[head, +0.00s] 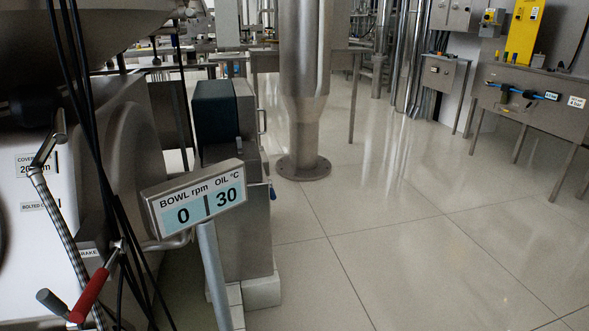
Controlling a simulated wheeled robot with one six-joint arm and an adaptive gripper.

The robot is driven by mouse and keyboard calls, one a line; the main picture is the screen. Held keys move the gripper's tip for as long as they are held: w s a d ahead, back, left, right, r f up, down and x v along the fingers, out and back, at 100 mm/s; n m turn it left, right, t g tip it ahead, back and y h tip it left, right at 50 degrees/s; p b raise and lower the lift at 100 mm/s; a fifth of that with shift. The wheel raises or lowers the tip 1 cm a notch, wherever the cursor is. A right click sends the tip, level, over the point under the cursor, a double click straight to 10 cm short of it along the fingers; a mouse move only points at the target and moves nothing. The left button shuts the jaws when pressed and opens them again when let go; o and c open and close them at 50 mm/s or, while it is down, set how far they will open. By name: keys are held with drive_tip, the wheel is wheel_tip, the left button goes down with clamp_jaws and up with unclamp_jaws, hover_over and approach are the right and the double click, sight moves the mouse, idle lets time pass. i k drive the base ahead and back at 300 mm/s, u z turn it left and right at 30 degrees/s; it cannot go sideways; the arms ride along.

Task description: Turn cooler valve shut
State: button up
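No valve in the head view can be read as the cooler valve. A blue handle (528,94) lies roughly level on a steel cabinet at the right, beside small labels (577,101) too small to read. A red-handled lever (91,294) stands at the lower left by a partly hidden label ending in "RAKE". A display (194,198) on the machine reads BOWL rpm 0 and OIL °C 30. My gripper is not in view.
The machine housing (95,150) and dark cables fill the left side. A steel column (305,100) with a round floor flange stands in the middle. The legged steel cabinet (560,118) stands at the right. The tiled floor (420,250) between is clear.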

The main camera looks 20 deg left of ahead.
sight(272, 195)
drive_tip(key=i, duration=1.2)
drive_tip(key=u, duration=1.75)
